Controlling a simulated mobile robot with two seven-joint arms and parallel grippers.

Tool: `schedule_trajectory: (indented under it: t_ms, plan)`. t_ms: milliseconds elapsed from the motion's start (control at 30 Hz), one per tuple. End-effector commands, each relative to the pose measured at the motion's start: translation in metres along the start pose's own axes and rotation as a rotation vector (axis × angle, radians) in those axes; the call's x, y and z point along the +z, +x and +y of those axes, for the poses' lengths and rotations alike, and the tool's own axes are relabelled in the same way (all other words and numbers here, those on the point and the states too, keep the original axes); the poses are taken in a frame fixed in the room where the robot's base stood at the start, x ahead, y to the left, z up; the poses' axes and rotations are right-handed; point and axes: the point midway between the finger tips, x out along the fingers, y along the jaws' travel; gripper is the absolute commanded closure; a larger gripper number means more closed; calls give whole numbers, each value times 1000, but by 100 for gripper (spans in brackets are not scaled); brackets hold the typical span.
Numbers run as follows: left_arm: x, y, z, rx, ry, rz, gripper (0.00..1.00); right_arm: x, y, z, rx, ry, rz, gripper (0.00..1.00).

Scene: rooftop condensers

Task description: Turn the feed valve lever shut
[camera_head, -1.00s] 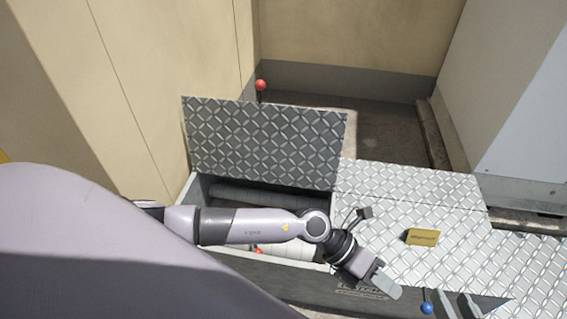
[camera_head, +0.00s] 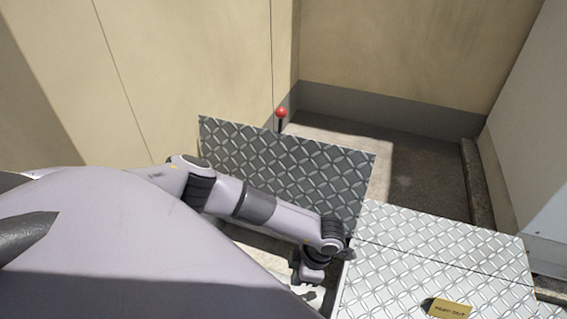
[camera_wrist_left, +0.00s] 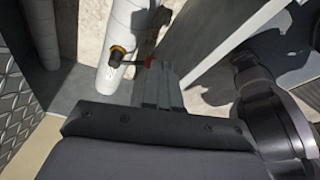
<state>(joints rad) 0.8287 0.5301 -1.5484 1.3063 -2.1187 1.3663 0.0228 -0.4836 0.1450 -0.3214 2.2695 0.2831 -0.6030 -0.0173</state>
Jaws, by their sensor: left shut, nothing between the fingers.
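In the left wrist view, a valve on a pale pipe (camera_wrist_left: 122,32) has a yellow collar and a dark hub (camera_wrist_left: 117,56). A short dark lever with a red end (camera_wrist_left: 148,62) reaches right from the hub. My left gripper (camera_wrist_left: 158,76) is shut and empty, its fingertips close to the red end; I cannot tell whether they touch it. In the head view, my left gripper (camera_head: 314,296) points down into the open trench, and my arm hides the valve. My right gripper is not in view.
The raised chequer-plate lid (camera_head: 285,165) stands behind my forearm. A red ball on a dark stem (camera_head: 282,113) shows behind it. Flat chequer plates (camera_head: 440,265) with a yellow tag (camera_head: 450,309) lie right of the trench. Walls stand left and behind.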

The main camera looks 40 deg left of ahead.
Motion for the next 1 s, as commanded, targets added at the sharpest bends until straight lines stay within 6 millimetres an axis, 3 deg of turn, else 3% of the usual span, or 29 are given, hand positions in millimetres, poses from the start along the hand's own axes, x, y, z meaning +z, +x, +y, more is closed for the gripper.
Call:
schedule_trajectory:
  t_ms: [267,633,800,1000]
  plan:
    - [-5,29,4,16,3,24,100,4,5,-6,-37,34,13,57]
    - [-6,109,5,16,3,22,100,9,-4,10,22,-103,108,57]
    - [-29,115,6,16,3,21,100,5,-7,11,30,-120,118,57]
    - [-41,120,5,15,4,20,100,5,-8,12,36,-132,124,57]
